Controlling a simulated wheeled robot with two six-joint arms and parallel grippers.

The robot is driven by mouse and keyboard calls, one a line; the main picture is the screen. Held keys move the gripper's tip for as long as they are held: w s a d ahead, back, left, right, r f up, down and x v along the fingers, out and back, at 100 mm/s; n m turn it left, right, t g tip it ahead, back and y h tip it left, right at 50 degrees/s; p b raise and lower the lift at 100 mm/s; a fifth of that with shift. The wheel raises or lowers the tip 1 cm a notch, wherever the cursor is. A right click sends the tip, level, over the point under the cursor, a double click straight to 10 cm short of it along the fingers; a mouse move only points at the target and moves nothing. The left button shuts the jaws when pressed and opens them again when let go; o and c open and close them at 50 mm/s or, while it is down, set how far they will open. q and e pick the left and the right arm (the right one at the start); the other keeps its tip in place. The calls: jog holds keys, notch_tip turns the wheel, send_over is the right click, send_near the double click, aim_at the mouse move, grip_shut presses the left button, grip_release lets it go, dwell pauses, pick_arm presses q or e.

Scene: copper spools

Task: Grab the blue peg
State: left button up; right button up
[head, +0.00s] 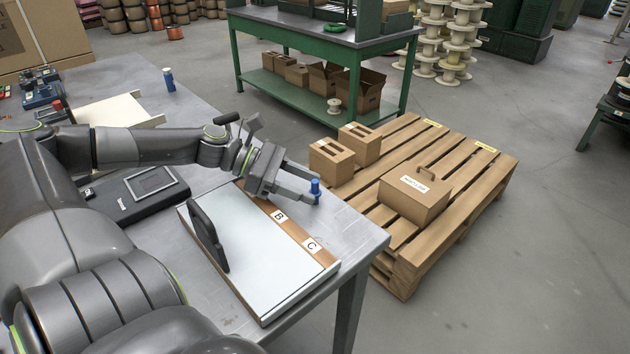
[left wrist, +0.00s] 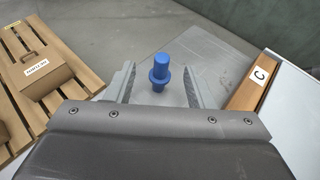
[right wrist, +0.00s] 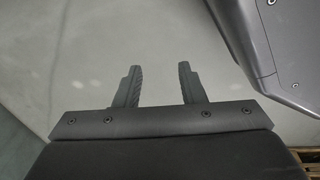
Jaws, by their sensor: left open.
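The blue peg (head: 315,187) stands upright on the metal table near its right edge, just beyond the board marked B and C. In the left wrist view the peg (left wrist: 160,72) shows a collar and lies between my left gripper's fingers, apart from both. My left gripper (head: 298,188) is open, its fingers on either side of the peg in the head view. My right gripper (right wrist: 156,72) shows in the right wrist view with its fingers apart and nothing between them.
The white board (head: 238,262) with a black handle (head: 207,232) lies close beside the left gripper. A pallet (head: 393,262) with cardboard boxes stands past the table edge. A blue bottle (head: 169,79) stands farther back on the table (head: 205,100).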

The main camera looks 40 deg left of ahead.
aim_at(324, 204)
pick_arm(q)
jog(key=shift+w+d+f+b, duration=0.15)
jog(key=shift+d+f+b, duration=0.1)
jog(key=shift+f+b, duration=0.15)
jog(key=shift+w+d+b, duration=0.2)
jog(key=shift+d+b, duration=0.05)
jog(key=shift+b, duration=0.2)
jog(key=shift+w+d+f+b, duration=0.2)
jog(key=shift+d+b, duration=0.15)
jog(key=shift+b, duration=0.35)
jog(key=b+x, duration=0.2)
jog(key=b, duration=0.1)
jog(key=shift+b, duration=0.4)
jog(key=shift+d, duration=0.1)
pick_arm(e)
jog(key=w+a+r, duration=0.2)
jog(key=w+r, duration=0.2)
jog(key=r, duration=0.3)
jog(key=w+a+r+m+y, duration=0.1)
jog(key=w+a+r, duration=0.1)
jog(key=w+r, duration=0.2)
jog(key=shift+r, duration=1.45)
pick_arm(q)
jog(key=shift+c, duration=0.4)
pick_arm(e)
jog(key=shift+a, duration=0.1)
pick_arm(q)
jog(key=c, duration=1)
